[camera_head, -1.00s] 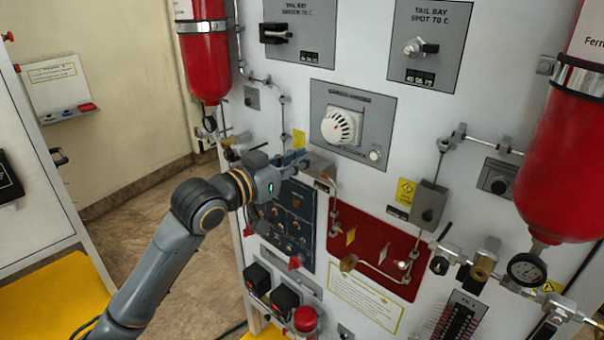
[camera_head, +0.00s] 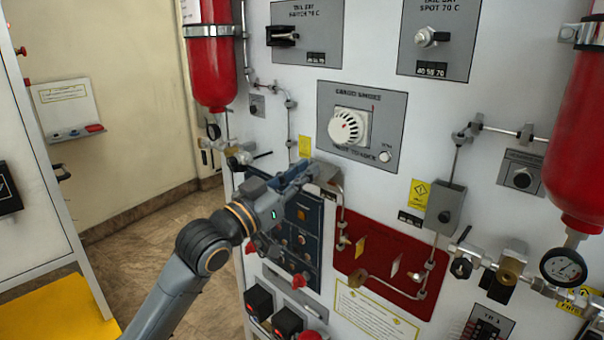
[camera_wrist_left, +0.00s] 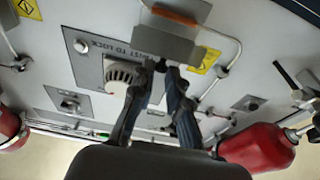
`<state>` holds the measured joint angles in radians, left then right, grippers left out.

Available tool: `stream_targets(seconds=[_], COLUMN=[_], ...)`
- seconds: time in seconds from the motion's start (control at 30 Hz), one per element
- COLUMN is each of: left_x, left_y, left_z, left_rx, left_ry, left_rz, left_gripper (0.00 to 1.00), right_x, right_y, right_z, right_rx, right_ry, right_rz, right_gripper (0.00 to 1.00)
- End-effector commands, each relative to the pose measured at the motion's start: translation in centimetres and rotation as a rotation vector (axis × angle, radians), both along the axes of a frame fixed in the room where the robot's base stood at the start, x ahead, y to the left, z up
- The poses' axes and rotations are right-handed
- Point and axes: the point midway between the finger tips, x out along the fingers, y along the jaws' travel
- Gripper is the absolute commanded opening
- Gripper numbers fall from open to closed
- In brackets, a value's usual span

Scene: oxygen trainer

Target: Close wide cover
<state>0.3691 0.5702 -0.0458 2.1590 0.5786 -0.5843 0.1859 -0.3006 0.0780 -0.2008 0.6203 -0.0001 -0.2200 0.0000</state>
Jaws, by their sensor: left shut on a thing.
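A grey metal wide cover (camera_head: 328,174) sticks out from the white panel above the left end of the red plate. It also shows in the left wrist view (camera_wrist_left: 155,42), with an orange-brown strip (camera_wrist_left: 172,14) beside it. My left gripper (camera_head: 309,171) comes in from the left, its fingers reaching up to the cover's left edge. In the left wrist view its fingertips (camera_wrist_left: 160,68) are close together at the cover's edge, shut on it. The fingers hide part of that edge. My right gripper is not in view.
A dark blue switch panel (camera_head: 301,234) lies just below my gripper. The red plate (camera_head: 392,252) with pipes is to its right. A round white dial (camera_head: 347,127) is above. Red cylinders (camera_head: 211,65) hang at left and right (camera_head: 575,145). Open floor (camera_head: 160,245) lies left.

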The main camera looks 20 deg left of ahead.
Motion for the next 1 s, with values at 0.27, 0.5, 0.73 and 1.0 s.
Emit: stream_targets(seconds=[0.27,0.5,0.73,1.0], left_x=[0.0,-0.4,-3.6,-8.1], left_y=[0.0,0.2,1.4,3.0], left_z=[0.0,-0.1,-1.1,-2.2], left_rx=[0.0,0.0,0.003,0.003], left_ry=[-0.001,0.0,0.004,0.005], left_rz=[0.0,0.001,0.002,0.0], left_gripper=[0.37,0.37,0.37,0.37], right_x=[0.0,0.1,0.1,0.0], right_y=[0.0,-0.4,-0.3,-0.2], right_z=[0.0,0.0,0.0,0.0], right_rx=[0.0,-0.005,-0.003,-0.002], right_ry=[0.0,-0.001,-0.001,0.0], right_rz=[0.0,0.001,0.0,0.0], right_gripper=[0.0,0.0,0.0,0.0])
